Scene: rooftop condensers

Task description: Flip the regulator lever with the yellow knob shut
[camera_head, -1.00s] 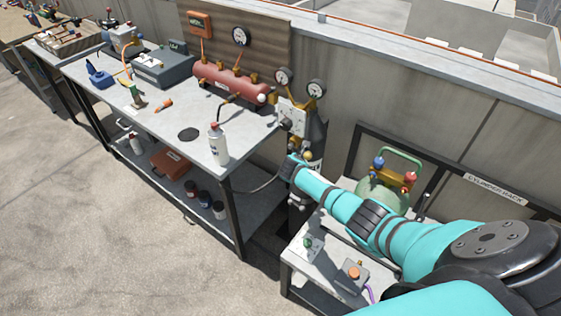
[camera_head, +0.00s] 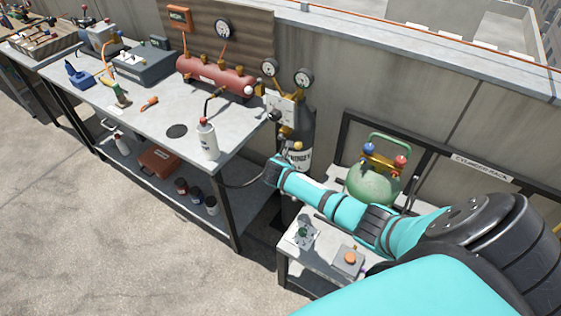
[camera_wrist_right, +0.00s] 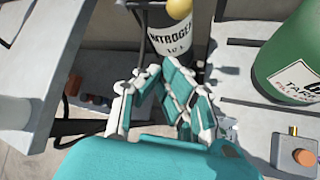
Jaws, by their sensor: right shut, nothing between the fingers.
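The regulator (camera_head: 281,106) with two round gauges sits atop the dark nitrogen cylinder (camera_head: 301,158), at the bench's right end. Its yellow knob (camera_head: 298,146) hangs below the regulator body, in front of the cylinder; the lever's arm is too small to make out clearly. In the right wrist view the knob (camera_wrist_right: 179,9) shows at the top edge, above the white cylinder label. My right gripper (camera_wrist_right: 158,72) is shut and empty, below the knob and apart from it in that view. In the head view the gripper (camera_head: 274,172) is lower left of the knob. My left gripper is not in view.
The workbench (camera_head: 150,108) left of the cylinder holds a white bottle (camera_head: 207,140) near its right end and a red manifold (camera_head: 215,76). A green tank (camera_head: 373,184) stands right of the cylinder, behind a low table (camera_head: 317,262) with small fittings. A wall runs behind.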

